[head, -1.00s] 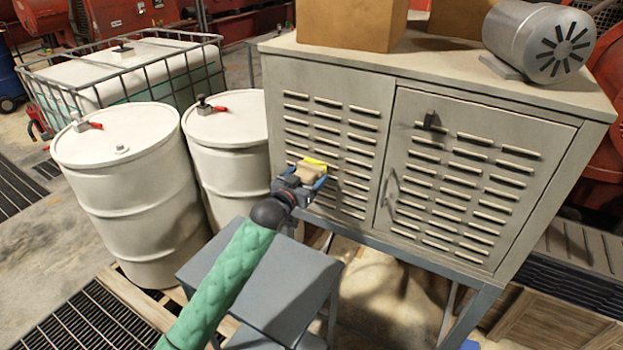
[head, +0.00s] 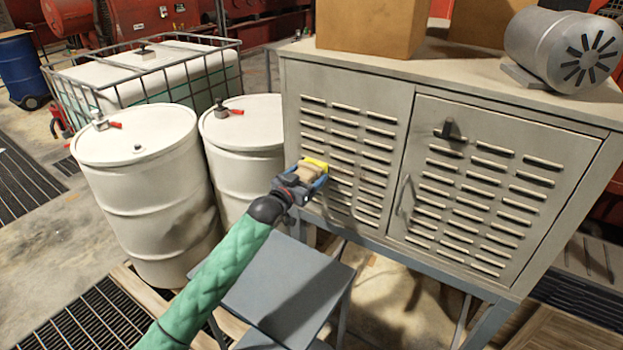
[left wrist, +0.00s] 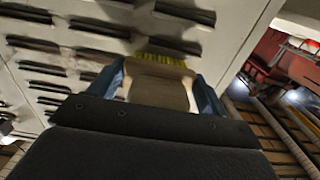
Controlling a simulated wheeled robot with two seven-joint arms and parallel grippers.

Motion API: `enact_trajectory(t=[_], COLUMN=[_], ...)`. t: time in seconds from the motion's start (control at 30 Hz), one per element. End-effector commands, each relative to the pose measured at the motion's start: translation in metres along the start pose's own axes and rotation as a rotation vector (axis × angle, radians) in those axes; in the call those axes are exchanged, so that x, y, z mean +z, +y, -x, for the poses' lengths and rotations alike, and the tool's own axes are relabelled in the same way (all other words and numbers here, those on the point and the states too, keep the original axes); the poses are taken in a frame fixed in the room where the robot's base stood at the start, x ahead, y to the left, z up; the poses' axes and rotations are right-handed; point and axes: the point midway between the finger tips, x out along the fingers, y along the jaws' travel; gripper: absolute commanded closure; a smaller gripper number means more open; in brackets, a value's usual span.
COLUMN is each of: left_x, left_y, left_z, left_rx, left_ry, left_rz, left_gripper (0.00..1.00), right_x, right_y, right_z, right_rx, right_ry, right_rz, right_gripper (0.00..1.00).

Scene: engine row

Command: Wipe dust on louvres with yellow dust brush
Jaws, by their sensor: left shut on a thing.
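The yellow dust brush (head: 315,164) has a tan wooden block and yellow bristles. My left gripper (head: 312,177) is shut on the block. In the left wrist view the brush (left wrist: 158,80) sits between the two blue fingers (left wrist: 160,92), bristles pointing at the panel. The bristles are at the left louvre panel (head: 350,110) of the beige cabinet, near its left edge at mid height; whether they touch is hard to tell. A second louvred panel, a door (head: 490,180), is to the right. Dust on the slats cannot be made out clearly. My right gripper is not in view.
White drums (head: 140,190) stand left of the cabinet, close to my left arm. A grey step stand (head: 275,285) is below the arm. A cardboard box (head: 365,28) and a grey motor (head: 560,48) are on the cabinet top. A handle sticks out from the door.

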Motion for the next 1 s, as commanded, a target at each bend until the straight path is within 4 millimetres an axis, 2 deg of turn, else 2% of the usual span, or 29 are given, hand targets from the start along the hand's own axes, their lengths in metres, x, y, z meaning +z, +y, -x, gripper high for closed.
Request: enact_trajectory(t=[0.2, 0.33, 0.6, 0.77, 1.0], left_x=[0.001, -0.001, -0.015, -0.016, -0.016], left_y=[-0.016, -0.018, -0.018, -0.017, -0.002], left_z=[0.000, 0.000, -0.003, -0.003, -0.002], left_rx=[-0.001, 0.000, 0.000, 0.000, 0.002], left_ry=[0.000, 0.000, 0.001, 0.002, 0.002], left_rz=[-0.001, 0.000, 0.000, 0.000, 0.001], left_gripper=[0.41, 0.41, 0.41, 0.41, 0.41], right_x=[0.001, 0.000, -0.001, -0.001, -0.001], right_y=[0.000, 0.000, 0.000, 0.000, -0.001], right_z=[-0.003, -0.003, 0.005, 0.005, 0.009], right_rx=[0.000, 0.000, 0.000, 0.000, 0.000], right_ry=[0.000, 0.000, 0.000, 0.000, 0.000], right_rz=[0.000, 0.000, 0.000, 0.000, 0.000], right_gripper=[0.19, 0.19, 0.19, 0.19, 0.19])
